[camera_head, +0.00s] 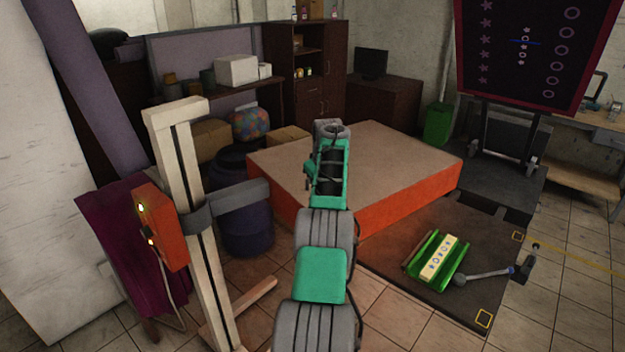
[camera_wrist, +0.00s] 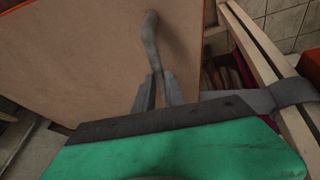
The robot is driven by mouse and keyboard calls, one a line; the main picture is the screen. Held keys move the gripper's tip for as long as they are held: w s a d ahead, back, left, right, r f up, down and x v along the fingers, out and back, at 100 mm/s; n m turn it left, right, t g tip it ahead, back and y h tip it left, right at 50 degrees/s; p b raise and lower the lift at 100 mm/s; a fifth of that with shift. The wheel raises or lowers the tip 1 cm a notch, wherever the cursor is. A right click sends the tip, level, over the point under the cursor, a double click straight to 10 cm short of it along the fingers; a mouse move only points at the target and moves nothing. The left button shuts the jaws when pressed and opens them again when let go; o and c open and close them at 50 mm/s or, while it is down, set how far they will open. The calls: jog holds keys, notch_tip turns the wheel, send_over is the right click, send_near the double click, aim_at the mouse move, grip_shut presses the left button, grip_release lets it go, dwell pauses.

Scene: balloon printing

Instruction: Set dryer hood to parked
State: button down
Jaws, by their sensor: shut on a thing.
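The dryer hood (camera_head: 395,160) appears to be the wide slab with a tan top and orange sides in the head view. A grey bracket arm (camera_head: 240,196) runs from a cream post (camera_head: 188,190) toward its left edge. The tan face of the hood (camera_wrist: 80,55) fills the upper left of the wrist view. My gripper (camera_wrist: 156,80) is shut on a bent grey handle (camera_wrist: 151,38), which rises between the fingers over the tan face. In the head view my arm hides the fingertips and handle.
An orange control box (camera_head: 161,225) hangs on the post. A blue barrel (camera_head: 245,222) stands behind the bracket arm. A green tray (camera_head: 424,258) with a pale printed block lies on the dark mat right of my arm. A dark patterned screen (camera_head: 535,55) stands back right.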

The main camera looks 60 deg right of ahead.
jog(key=shift+f, duration=0.1)
jog(key=c, duration=1.4)
grip_release()
jog(key=shift+s, duration=0.1)
jog(key=b+v, duration=0.1)
jog(key=v, duration=0.6)
jog(key=shift+r, duration=0.35)
jog(key=shift+a, duration=0.15)
jog(key=shift+c, duration=0.4)
